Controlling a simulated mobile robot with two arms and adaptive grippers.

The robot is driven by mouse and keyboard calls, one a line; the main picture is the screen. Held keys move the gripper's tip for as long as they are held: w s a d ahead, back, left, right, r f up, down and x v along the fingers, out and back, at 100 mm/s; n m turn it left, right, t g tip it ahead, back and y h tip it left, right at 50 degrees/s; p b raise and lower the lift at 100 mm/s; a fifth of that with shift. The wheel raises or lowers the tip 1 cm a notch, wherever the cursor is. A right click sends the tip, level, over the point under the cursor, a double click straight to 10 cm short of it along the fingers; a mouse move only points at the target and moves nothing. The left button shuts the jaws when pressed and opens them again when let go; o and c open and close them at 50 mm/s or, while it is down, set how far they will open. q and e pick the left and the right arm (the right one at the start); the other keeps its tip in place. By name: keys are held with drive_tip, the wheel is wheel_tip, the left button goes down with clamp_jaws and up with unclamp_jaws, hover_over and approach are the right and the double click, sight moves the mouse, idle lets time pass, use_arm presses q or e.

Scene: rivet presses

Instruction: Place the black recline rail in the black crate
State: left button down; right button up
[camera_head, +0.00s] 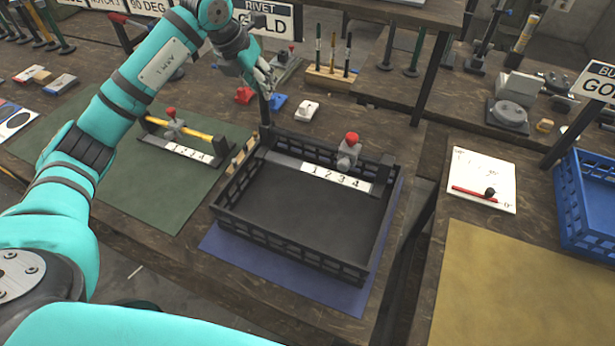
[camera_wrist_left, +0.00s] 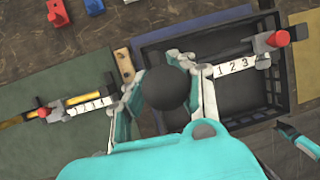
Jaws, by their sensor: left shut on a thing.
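My left gripper (camera_head: 262,82) is shut on the black recline rail (camera_head: 265,110), which hangs upright below the fingers. In the left wrist view the rail (camera_wrist_left: 166,88) shows nearly end-on as a dark round shape between the two fingers (camera_wrist_left: 158,82). The black crate (camera_head: 290,256) sits on a blue mat, with open lattice walls. The rail's lower end appears close to the crate's back left corner; whether it touches is unclear. The crate also shows in the wrist view (camera_wrist_left: 205,37), behind the gripper.
A numbered grey fixture with a red knob (camera_head: 351,140) stands at the crate's back. A similar fixture with a yellow rail (camera_head: 183,133) stands left on a green mat. A pen block (camera_head: 330,76) stands behind. A blue crate (camera_head: 583,205) is far right. The crate's floor (camera_head: 305,208) looks clear.

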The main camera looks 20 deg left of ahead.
sight(261, 114)
use_arm(q)
wheel_tip(261, 114, down, 4)
drive_tip(key=shift+s+f+p, duration=0.1)
drive_tip(key=shift+f+p, duration=0.1)
drive_tip(key=shift+p, duration=0.4)
drive_tip(key=shift+f, duration=0.4)
wheel_tip(261, 114, down, 4)
drive_tip(key=shift+f+p, duration=0.1)
drive_tip(key=shift+p, duration=0.55)
drive_tip(key=c, duration=1.1)
unclamp_jaws()
use_arm(e)
drive_tip(key=r, duration=0.1)
drive_tip(key=s+r, duration=0.1)
drive_tip(key=shift+d+r, duration=0.15)
drive_tip(key=shift+r, duration=0.15)
use_arm(q)
drive_tip(key=shift+s+a+r, duration=0.1)
drive_tip(key=shift+s+r, duration=0.05)
drive_tip(key=shift+r, duration=0.25)
drive_tip(key=b+v, duration=0.2)
drive_tip(key=v, duration=0.9)
drive_tip(key=shift+b, duration=0.35)
use_arm(e)
wheel_tip(261, 114, down, 3)
drive_tip(key=shift+s+r, duration=0.1)
drive_tip(key=shift+r, duration=0.1)
use_arm(q)
drive_tip(key=shift+s, duration=0.1)
